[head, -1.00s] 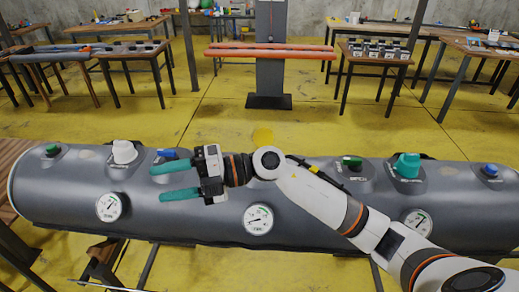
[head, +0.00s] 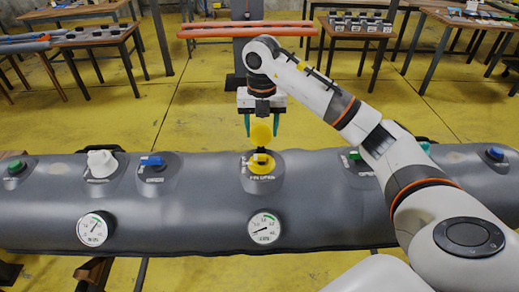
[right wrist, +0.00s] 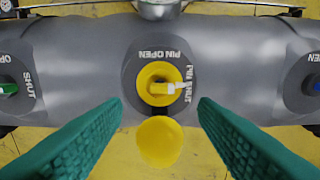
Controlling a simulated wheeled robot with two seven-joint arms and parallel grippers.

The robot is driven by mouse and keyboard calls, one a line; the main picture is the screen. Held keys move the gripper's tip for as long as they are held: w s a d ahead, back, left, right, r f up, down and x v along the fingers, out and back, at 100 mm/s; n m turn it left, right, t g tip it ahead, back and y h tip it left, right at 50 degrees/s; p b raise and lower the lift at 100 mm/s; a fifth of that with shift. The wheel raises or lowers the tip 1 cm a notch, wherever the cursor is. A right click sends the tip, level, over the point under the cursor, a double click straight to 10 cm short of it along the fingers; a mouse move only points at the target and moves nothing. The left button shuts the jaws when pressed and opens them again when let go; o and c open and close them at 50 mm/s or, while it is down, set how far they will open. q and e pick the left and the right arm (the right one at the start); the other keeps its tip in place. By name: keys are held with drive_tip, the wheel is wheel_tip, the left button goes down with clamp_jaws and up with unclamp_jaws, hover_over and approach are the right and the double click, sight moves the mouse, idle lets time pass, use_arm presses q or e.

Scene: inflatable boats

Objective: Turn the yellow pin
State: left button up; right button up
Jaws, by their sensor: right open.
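The yellow pin (head: 261,158) sits in a round yellow valve on top of the grey tube (head: 330,200). In the right wrist view, the pin (right wrist: 160,88) has a pale tip pointing right, toward the "PIN SHUT" label; "PIN OPEN" is at the top. My left gripper is out of view.
A white knob (head: 101,163), a blue valve (head: 152,162) and pressure gauges (head: 95,229) (head: 264,228) are on the tube. A green valve (right wrist: 8,90) and a blue one (right wrist: 315,86) flank the pin in the wrist view. Tables (head: 350,30) stand behind, with open yellow floor between.

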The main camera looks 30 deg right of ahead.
sight(260, 155)
drive_tip(key=f+p, duration=0.1)
drive_tip(key=f, duration=0.3)
drive_tip(key=shift+w, duration=0.2)
wheel_tip(260, 155, down, 4)
drive_tip(key=shift+f+p, duration=0.25)
drive_tip(key=shift+p, duration=0.35)
drive_tip(key=shift+w+f, duration=0.1)
drive_tip(key=shift+f, duration=0.2)
drive_tip(key=c, duration=1)
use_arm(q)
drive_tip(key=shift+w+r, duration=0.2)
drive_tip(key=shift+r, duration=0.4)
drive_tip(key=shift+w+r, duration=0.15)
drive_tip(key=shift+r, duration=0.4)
